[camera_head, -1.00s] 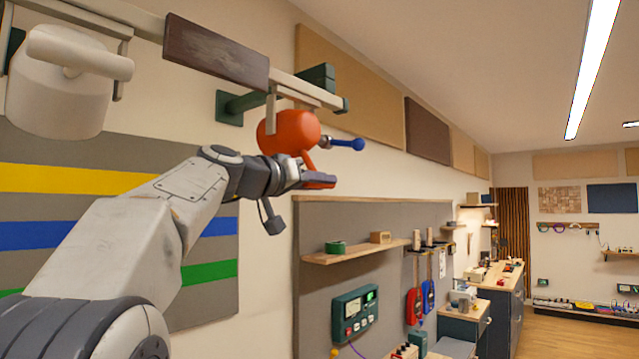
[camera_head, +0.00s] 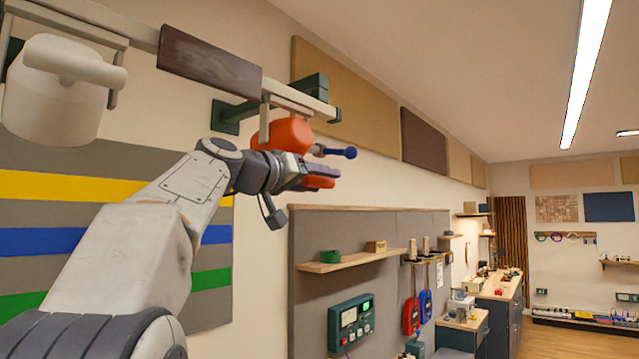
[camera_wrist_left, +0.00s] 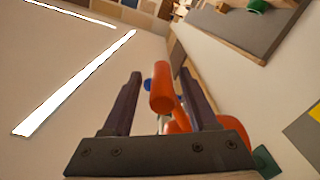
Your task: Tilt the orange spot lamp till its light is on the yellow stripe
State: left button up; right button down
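The orange spot lamp (camera_head: 280,132) hangs from the wall rail, with a blue-tipped knob (camera_head: 337,153) at its right side. My left gripper (camera_head: 325,176) is in front of its lower part and hides some of it. In the left wrist view an orange handle (camera_wrist_left: 161,92) of the lamp stands between the two spread fingers of my left gripper (camera_wrist_left: 160,95), with gaps showing beside it. The yellow stripe (camera_head: 60,187) runs across the striped wall panel at left, partly behind my left arm. No light spot shows clearly on its visible part. My right gripper is not in view.
A white lamp-like body (camera_head: 52,105) hangs from the rail at far left. Below right are a wooden shelf (camera_head: 345,262) and a green meter (camera_head: 351,322). Open room lies to the right.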

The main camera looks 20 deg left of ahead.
pick_arm(q)
jog(key=shift+f, duration=0.1)
jog(key=shift+s+a+f+b, duration=0.1)
jog(key=shift+s+a+b, duration=0.05)
jog(key=shift+s+b, duration=0.2)
jog(key=b+v, duration=0.4)
jog(key=v, duration=0.4)
jog(key=shift+s+a, duration=0.15)
jog(key=shift+s, duration=0.65)
